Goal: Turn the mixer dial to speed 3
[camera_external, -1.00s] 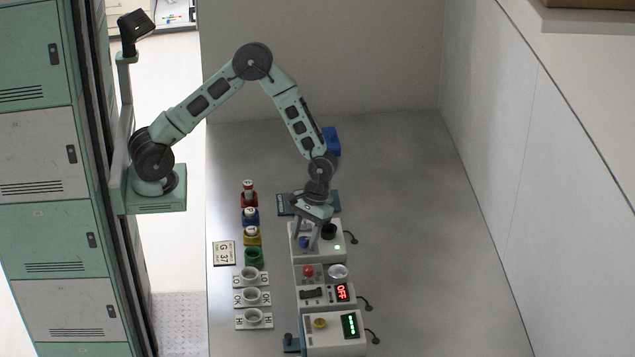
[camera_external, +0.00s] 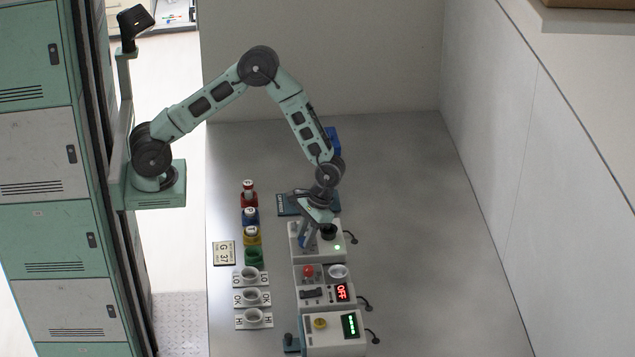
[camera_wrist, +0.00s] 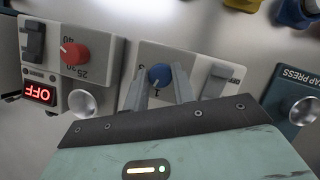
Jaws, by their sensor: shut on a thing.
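The mixer is a pale box (camera_external: 327,255) on the bench with a black round top piece (camera_external: 328,231) and a lit green light. Its blue dial (camera_wrist: 159,75) shows between my fingers in the wrist view. My gripper (camera_wrist: 158,82) is shut on the dial, one finger on each side. In the external view my gripper (camera_external: 306,241) reaches down onto the box from above, and the dial is mostly hidden.
A box with a red knob (camera_wrist: 75,53) and a red OFF display (camera_wrist: 39,93) stands beside the mixer. A rocker switch (camera_wrist: 217,80) is right of the dial. A teal cap press (camera_wrist: 298,107) is close by. Coloured bottles (camera_external: 251,216) stand left; bench at right is clear.

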